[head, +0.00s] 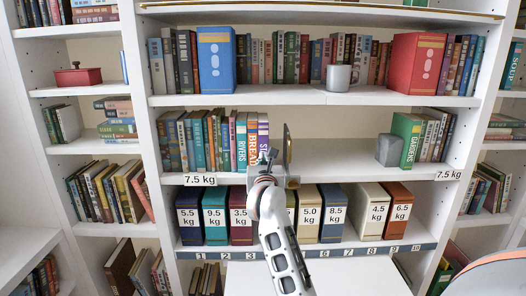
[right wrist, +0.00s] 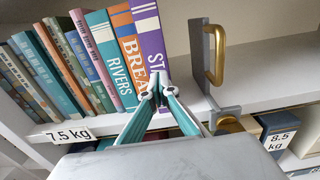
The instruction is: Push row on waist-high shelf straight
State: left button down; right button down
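On the waist-high shelf (head: 330,172), a row of books (head: 200,140) stands at the left. It ends with the RIVERS book (head: 241,140), the orange BREAD book (head: 252,135) and a purple book (head: 263,130). They also show in the right wrist view as RIVERS (right wrist: 113,62), BREAD (right wrist: 131,50) and purple (right wrist: 149,35). A grey bookend with a brass handle (right wrist: 217,55) stands right of the row, apart from the purple book. My right gripper (right wrist: 157,88) has its fingertips together, empty, in front of the purple book's lower spine; contact is unclear. My left gripper is out of view.
Right of the bookend, the shelf is bare up to a grey block (head: 389,150) and the green GARDENS book (head: 407,140). Below, weight-labelled boxes (head: 332,212) stand on a numbered shelf. The shelf above (head: 280,97) holds books and a grey mug (head: 338,78).

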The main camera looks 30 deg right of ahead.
jog(key=shift+x, duration=0.85)
jog(key=shift+p+v, duration=0.45)
jog(key=shift+v, duration=1.6)
